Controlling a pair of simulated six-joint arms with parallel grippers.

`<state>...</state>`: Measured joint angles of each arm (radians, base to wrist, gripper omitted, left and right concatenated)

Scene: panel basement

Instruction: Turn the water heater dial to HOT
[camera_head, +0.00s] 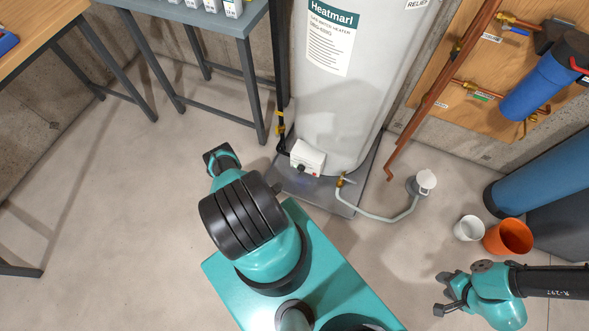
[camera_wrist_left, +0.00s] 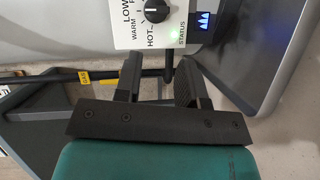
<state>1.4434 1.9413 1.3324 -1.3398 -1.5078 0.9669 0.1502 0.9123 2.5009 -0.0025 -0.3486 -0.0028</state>
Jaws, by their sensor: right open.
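The water heater (camera_head: 345,85) is a tall white tank. Its white control box (camera_head: 307,157) sits low on its front. The black dial (camera_wrist_left: 157,10) shows at the top of the left wrist view, with LOW, WARM and HOT printed around its left and lower side. Its exact setting is unclear. A green status light glows beside it. My left gripper (camera_wrist_left: 157,90) is open and empty, its two black fingers apart just below the box, not on the dial. In the head view my own arm largely hides it. My right gripper (camera_head: 449,296) is open and empty at lower right, far from the heater.
The tank stands in a grey drain pan (camera_head: 330,193). A pale hose (camera_head: 385,218) runs to a floor drain (camera_head: 420,185). A white cup (camera_head: 468,228) and an orange bucket (camera_head: 508,237) stand at right. A grey table (camera_head: 215,18) is left of the tank. The left floor is clear.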

